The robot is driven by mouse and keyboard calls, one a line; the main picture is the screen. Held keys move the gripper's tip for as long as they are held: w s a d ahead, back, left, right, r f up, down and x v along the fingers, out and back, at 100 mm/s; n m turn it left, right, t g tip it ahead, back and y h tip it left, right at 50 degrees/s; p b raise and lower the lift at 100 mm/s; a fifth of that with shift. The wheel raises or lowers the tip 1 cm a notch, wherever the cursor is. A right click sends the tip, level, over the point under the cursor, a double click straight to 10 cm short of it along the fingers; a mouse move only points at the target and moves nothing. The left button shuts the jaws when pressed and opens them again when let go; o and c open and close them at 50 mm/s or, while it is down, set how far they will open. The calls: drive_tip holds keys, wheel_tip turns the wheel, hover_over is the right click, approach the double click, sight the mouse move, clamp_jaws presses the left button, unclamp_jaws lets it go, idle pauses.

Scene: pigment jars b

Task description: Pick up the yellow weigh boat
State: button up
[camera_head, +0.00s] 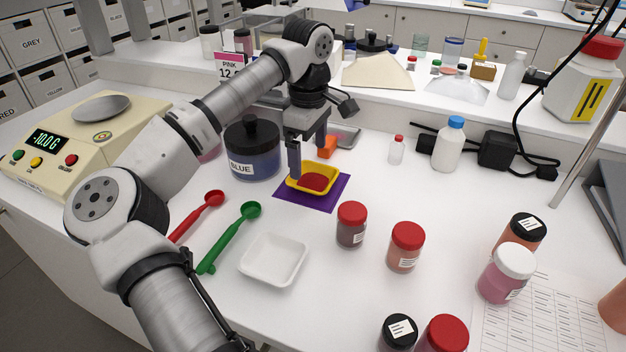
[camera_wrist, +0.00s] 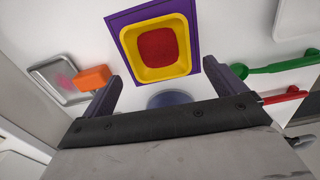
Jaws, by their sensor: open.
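The yellow weigh boat (camera_head: 292,184) holds a heap of red powder (camera_head: 313,182) and sits on a purple mat (camera_head: 327,197). In the wrist view the yellow weigh boat (camera_wrist: 131,42) lies on the purple mat (camera_wrist: 112,22), just ahead of the fingertips. My gripper (camera_head: 306,166) is open with nothing between its fingers, close over the boat's far side in the head view. In the wrist view my gripper (camera_wrist: 165,70) has one finger on each side of the boat's near edge. I cannot tell whether a finger touches the boat.
A blue jar (camera_head: 252,160) stands left of the boat, and an orange block (camera_head: 327,146) lies behind it near a metal tray (camera_head: 346,136). A white weigh boat (camera_head: 273,259), green scoop (camera_head: 228,238) and red scoop (camera_head: 197,214) lie in front. A red-lidded jar (camera_head: 351,224) stands front right.

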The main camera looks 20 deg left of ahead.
sight(313, 184)
drive_tip(key=shift+d+f+p, duration=0.25)
drive_tip(key=shift+f+p, duration=0.1)
drive_tip(key=shift+f, duration=1)
drive_tip(key=shift+d+f+p, duration=0.2)
drive_tip(key=shift+f+p, duration=0.1)
drive_tip(key=shift+f, duration=1.05)
drive_tip(key=c, duration=0.9)
